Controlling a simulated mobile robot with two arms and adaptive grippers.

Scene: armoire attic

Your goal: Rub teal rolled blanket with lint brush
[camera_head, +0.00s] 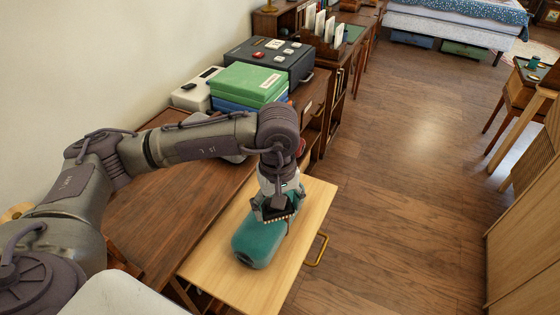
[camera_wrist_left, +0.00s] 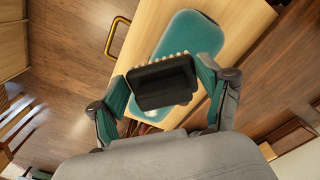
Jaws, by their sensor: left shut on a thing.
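The teal rolled blanket (camera_head: 259,247) lies on a light wooden pull-out surface with a brass handle. It also shows in the left wrist view (camera_wrist_left: 186,40), partly behind the brush. My left gripper (camera_head: 277,207) is above the far end of the blanket. In the left wrist view its fingers are shut on the black lint brush (camera_wrist_left: 162,84), which has a row of pale tufts along one edge. The brush overlaps the blanket in both views; I cannot tell for sure whether they touch. My right gripper is not in view.
The light wooden surface (camera_head: 313,205) juts out from a dark wooden desk (camera_head: 160,215). A green box (camera_head: 249,83) on a blue one, a white device (camera_head: 196,92) and a dark case (camera_head: 269,58) stand farther back. Open floor (camera_head: 400,190) lies to the right.

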